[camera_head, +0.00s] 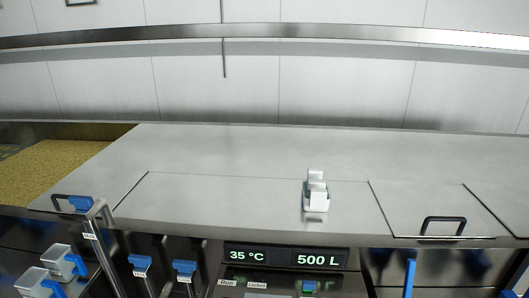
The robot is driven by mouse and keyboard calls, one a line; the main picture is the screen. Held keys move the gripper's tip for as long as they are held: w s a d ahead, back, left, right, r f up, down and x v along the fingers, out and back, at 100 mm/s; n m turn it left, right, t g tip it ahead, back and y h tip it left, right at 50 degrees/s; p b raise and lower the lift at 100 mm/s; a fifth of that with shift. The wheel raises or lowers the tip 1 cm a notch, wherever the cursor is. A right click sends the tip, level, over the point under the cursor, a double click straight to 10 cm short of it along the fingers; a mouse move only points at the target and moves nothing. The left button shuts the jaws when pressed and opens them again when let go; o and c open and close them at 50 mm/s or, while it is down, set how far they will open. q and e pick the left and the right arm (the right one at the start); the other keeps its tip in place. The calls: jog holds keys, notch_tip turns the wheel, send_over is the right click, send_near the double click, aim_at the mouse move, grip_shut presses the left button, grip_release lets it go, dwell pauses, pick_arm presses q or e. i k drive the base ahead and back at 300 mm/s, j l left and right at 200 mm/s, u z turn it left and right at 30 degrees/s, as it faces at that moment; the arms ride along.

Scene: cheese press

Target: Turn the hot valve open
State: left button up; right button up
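Several blue valve handles show along the front of the steel vat. One (80,203) sits at the top of a bent steel pipe (100,222) at the left. Two more, a left one (140,262) and a right one (185,267), stand side by side on the front panel. Each of these has a small white label, too small to read, so I cannot tell which is the hot valve. Neither of my grippers is in view.
A steel lid (230,195) covers most of the vat, with a white dispenser-like object (316,195) on it. Yellowish grains (50,170) show at the left. A display (285,258) reads 35 °C and 500 L. A black handle (443,224) stands at the right.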

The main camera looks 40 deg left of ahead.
aim_at(140, 260)
jog(key=u, duration=2.25)
